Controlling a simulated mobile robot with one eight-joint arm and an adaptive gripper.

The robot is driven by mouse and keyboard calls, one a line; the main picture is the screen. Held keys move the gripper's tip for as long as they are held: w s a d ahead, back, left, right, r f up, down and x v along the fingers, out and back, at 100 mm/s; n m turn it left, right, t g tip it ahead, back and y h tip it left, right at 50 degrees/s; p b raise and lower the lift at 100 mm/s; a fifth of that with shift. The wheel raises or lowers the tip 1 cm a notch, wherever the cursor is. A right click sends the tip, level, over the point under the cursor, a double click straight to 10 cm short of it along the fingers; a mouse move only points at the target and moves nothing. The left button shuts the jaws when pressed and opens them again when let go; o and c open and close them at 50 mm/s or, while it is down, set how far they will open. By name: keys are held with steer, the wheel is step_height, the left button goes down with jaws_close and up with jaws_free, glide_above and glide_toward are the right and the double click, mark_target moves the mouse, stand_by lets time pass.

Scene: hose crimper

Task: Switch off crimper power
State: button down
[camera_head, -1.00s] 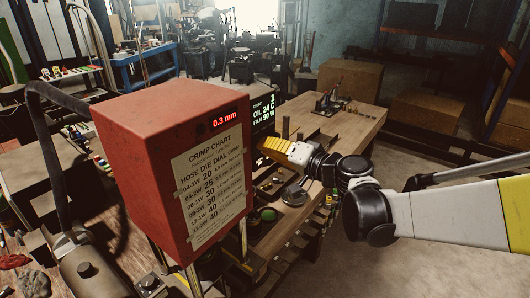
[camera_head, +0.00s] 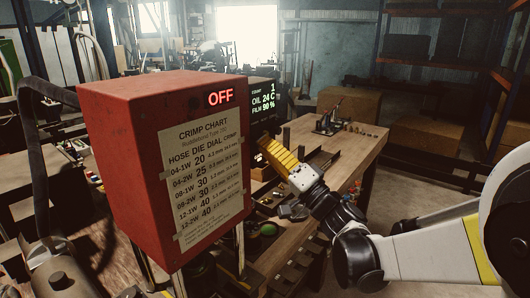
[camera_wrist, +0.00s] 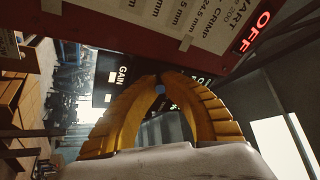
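The crimper is a red box (camera_head: 110,150) with a crimp chart (camera_head: 207,175) on its front. Its red display (camera_head: 221,97) reads OFF; it also shows at the upper right of the wrist view (camera_wrist: 256,32). My gripper (camera_head: 266,141) is right of the box, its yellow fingers pointing up and left toward the dark status screen (camera_head: 263,103). In the wrist view my gripper (camera_wrist: 159,77) has its fingertips together, with nothing held that I can see. A small grey round spot (camera_wrist: 160,89) shows just below the tips. I cannot make out the power switch itself.
A wooden workbench (camera_head: 357,150) with small tools stands behind and right of my gripper. Cardboard boxes (camera_head: 425,133) stand at the back right.

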stand_by(0.4)
steer(key=c, duration=1.5)
jaws_free()
steer(key=shift+c, duration=0.2)
steer(key=v, duration=1.2)
steer(key=shift+f, duration=0.1)
